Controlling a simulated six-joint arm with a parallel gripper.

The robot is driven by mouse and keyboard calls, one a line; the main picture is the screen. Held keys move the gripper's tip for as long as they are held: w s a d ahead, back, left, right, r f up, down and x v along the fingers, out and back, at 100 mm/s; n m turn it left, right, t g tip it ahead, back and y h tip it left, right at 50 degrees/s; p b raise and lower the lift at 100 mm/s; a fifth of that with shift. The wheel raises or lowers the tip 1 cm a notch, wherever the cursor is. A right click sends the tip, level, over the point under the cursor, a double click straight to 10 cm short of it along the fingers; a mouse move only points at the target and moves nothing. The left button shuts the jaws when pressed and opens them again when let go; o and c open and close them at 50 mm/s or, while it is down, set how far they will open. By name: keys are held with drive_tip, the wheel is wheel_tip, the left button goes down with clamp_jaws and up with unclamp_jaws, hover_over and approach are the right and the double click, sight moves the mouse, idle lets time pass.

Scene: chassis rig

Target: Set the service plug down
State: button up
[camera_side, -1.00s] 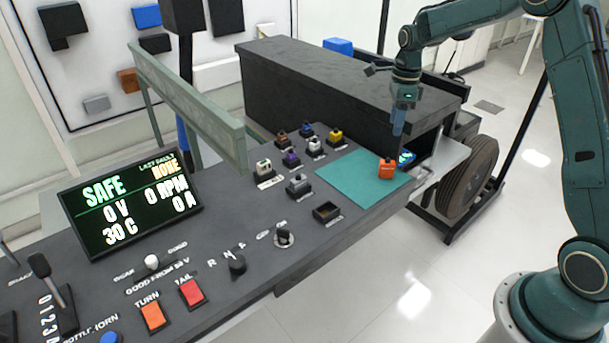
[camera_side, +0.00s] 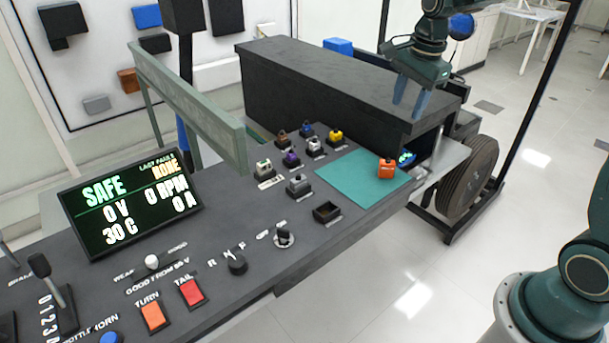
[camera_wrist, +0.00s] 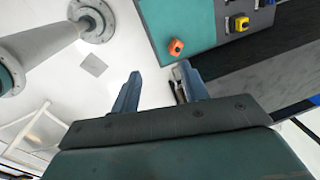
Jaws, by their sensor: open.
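The orange service plug (camera_side: 387,168) stands upright on the teal mat (camera_side: 350,178), near the mat's right end. It also shows in the wrist view (camera_wrist: 176,47), on the teal mat (camera_wrist: 185,18) near its edge. My gripper (camera_side: 408,108) is above and beyond the plug, in front of the dark box's end. Its two blue fingers are apart with nothing between them. In the wrist view my gripper (camera_wrist: 160,85) is open and empty, clear of the plug.
The long dark box (camera_side: 330,90) stands behind the mat, with an opening at its right end. A wheel (camera_side: 467,175) is at the right. Open floor lies in front.

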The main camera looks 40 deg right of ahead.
drive_tip(key=s+a+r+n+t, duration=0.2)
drive_tip(key=s+a+n, duration=0.3)
drive_tip(key=s+n, duration=0.4)
drive_tip(key=s+a+r+n+t, duration=0.2)
drive_tip(key=s+a+n, duration=0.3)
drive_tip(key=s+n, duration=0.5)
drive_tip(key=s, duration=0.4)
drive_tip(key=shift+s+a, duration=0.2)
drive_tip(key=shift+s, duration=0.05)
